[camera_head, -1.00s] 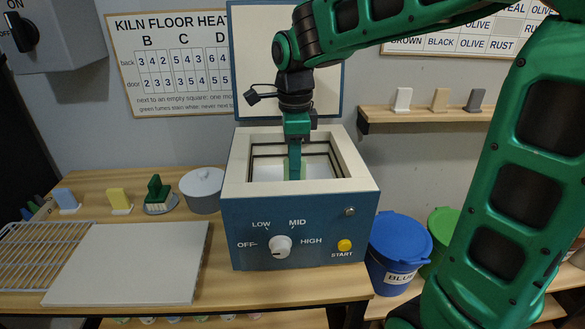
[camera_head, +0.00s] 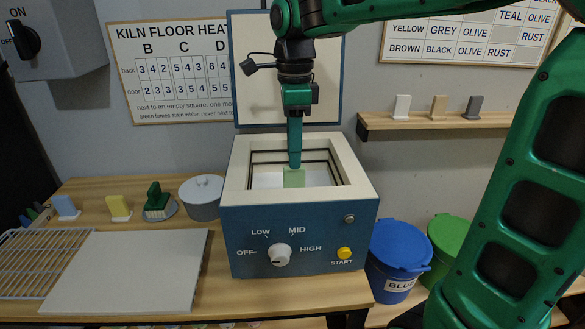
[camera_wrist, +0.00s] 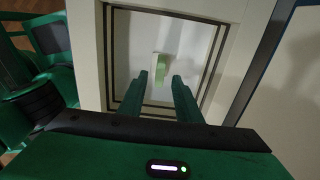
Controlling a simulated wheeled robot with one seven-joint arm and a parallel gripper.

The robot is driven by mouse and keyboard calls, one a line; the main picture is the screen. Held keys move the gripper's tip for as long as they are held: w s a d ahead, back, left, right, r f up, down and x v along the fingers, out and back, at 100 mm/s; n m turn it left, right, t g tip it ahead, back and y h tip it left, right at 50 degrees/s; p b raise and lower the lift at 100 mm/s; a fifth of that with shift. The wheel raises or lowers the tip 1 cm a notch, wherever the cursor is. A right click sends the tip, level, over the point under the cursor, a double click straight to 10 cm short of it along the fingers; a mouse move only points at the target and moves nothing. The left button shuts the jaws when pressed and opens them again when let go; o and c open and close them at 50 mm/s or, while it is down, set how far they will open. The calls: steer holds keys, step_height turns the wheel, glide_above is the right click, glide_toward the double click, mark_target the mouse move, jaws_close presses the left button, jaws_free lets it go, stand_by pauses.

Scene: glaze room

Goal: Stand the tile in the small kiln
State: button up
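The small kiln (camera_head: 300,228) stands on the bench with its lid raised; the wrist view looks down into its pale chamber (camera_wrist: 127,80). A pale green tile (camera_head: 294,178) stands upright on the kiln floor; in the wrist view it shows as a narrow green strip (camera_wrist: 160,68) with a pale part beside it. My gripper (camera_head: 295,165) points down over the chamber, its fingertips just above the tile. In the wrist view the two fingers (camera_wrist: 160,82) are apart, with a gap between them and nothing held. The tile's lower part is partly hidden by the kiln's front wall.
The kiln's rim (camera_head: 236,172) surrounds the chamber, and its raised lid (camera_head: 255,95) is behind. Blue bin (camera_head: 398,250) stands at right.

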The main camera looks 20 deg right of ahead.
steer(key=shift+r, duration=2.55)
